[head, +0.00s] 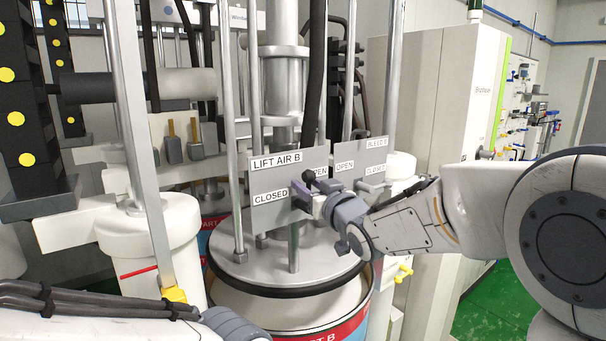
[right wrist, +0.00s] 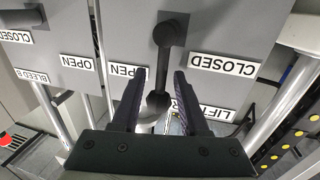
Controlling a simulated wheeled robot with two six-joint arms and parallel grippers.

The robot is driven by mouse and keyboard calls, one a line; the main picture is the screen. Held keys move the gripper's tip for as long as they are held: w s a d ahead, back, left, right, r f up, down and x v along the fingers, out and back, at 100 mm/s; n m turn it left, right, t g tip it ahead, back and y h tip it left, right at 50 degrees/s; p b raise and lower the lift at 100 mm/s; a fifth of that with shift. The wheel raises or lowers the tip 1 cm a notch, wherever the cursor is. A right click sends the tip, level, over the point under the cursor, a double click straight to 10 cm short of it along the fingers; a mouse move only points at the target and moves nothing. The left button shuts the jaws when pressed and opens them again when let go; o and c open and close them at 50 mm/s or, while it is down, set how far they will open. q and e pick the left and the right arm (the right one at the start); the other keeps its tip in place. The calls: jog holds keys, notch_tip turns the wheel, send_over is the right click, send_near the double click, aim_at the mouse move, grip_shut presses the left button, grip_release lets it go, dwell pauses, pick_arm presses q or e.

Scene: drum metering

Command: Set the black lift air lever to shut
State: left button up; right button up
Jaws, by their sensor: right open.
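The grey LIFT AIR B panel (head: 290,160) stands above the drum, with CLOSED on its left and OPEN on its right in the head view. The black lift air lever (right wrist: 166,66) shows in the right wrist view, which is upside down. Its knob end points up between the two labels, leaning slightly toward OPEN. In the head view the knob (head: 309,176) shows, with the rest partly hidden by my gripper. My right gripper (head: 311,190) is open at the panel; in the wrist view its fingers (right wrist: 158,98) stand on either side of the knob, with gaps visible. My left gripper is out of view.
The BLEED B panel (head: 361,157) with its own lever (head: 371,186) stands just right. Upright metal rods (head: 229,120) flank the panels. The drum lid (head: 285,268) lies below. My left forearm crosses the bottom left.

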jog(key=shift+p+x, duration=0.45)
jog(key=shift+x, duration=1)
grip_shut()
jog(key=shift+r, duration=0.3)
